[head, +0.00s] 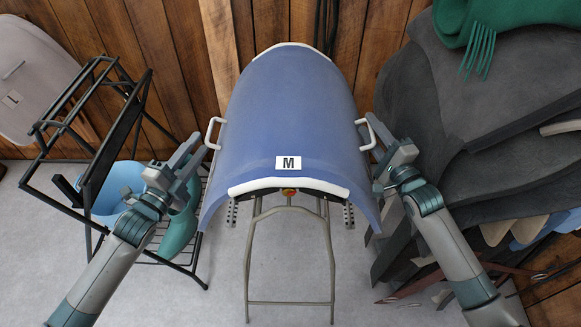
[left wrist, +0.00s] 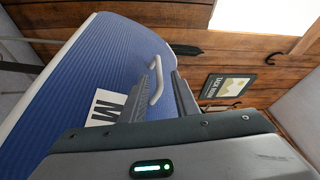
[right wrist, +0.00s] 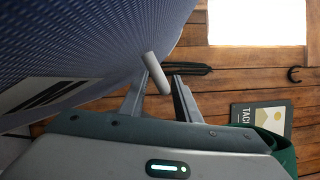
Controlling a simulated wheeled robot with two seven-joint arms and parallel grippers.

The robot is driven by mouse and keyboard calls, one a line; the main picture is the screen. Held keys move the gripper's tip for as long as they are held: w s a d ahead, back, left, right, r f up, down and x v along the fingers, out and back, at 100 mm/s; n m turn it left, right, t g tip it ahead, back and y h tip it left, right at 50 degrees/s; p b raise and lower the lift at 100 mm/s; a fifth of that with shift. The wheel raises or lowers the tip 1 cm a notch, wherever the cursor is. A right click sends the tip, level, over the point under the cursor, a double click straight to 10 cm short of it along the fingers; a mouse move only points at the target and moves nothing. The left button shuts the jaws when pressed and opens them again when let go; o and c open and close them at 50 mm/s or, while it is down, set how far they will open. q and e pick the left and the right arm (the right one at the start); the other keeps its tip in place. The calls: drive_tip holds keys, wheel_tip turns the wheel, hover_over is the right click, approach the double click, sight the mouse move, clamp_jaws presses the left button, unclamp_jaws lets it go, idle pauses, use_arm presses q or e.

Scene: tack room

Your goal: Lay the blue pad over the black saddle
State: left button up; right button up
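The blue pad (head: 290,105), with white edging and an "M" label, lies draped in an arch over the stand, its sides hanging down. Under its front edge a dark strip (head: 312,193) shows, apparently the black saddle; the rest is hidden. The pad has a white left handle (head: 211,133) and right handle (head: 367,134). My left gripper (head: 187,158) is open at the left handle, which shows between its fingers in the left wrist view (left wrist: 155,80). My right gripper (head: 384,158) is open at the right handle, which shows between its spread fingers in the right wrist view (right wrist: 157,72).
A metal stand (head: 290,300) supports the pad. A black wire rack (head: 90,150) with a blue bucket (head: 120,188) and a green boot (head: 180,230) stands left. Dark stacked pads (head: 480,130) and a green fringed cloth (head: 500,25) crowd the right. A wooden wall is behind.

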use_arm(q)
drive_tip(key=shift+v, duration=2.45)
use_arm(e)
drive_tip(key=shift+s, duration=0.1)
drive_tip(key=r+v, duration=0.1)
drive_tip(key=v, duration=1.1)
drive_tip(key=shift+f, duration=0.5)
